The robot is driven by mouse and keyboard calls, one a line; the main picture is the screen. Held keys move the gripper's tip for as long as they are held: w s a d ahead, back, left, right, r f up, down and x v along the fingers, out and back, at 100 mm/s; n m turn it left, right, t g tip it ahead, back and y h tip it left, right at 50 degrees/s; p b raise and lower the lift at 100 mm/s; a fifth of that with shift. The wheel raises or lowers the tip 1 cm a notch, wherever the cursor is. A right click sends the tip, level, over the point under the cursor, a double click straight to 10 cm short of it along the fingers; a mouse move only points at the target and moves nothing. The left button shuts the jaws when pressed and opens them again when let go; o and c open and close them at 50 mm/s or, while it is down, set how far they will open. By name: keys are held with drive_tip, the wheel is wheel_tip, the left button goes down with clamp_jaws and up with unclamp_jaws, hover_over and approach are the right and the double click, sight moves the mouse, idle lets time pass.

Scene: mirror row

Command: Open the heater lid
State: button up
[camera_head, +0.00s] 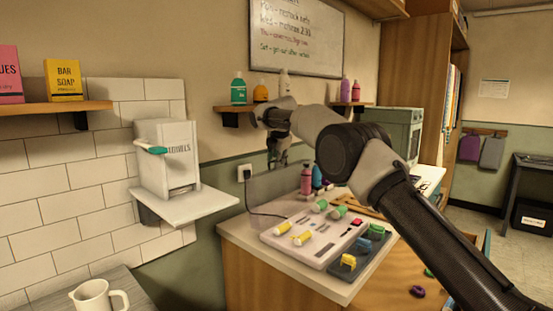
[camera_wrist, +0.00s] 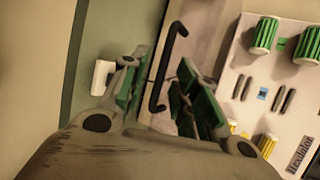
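No part is clearly marked as a heater or its lid. A white console (camera_head: 292,248) with green and yellow knobs lies on the counter; it also shows at the right of the wrist view (camera_wrist: 262,82).
A white towel dispenser (camera_head: 166,160) and small shelf (camera_head: 190,207) are further left. Bottles (camera_head: 306,180) stand behind the console. A green appliance (camera_head: 402,128) is at the back right.

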drive_tip(key=v, duration=1.2)
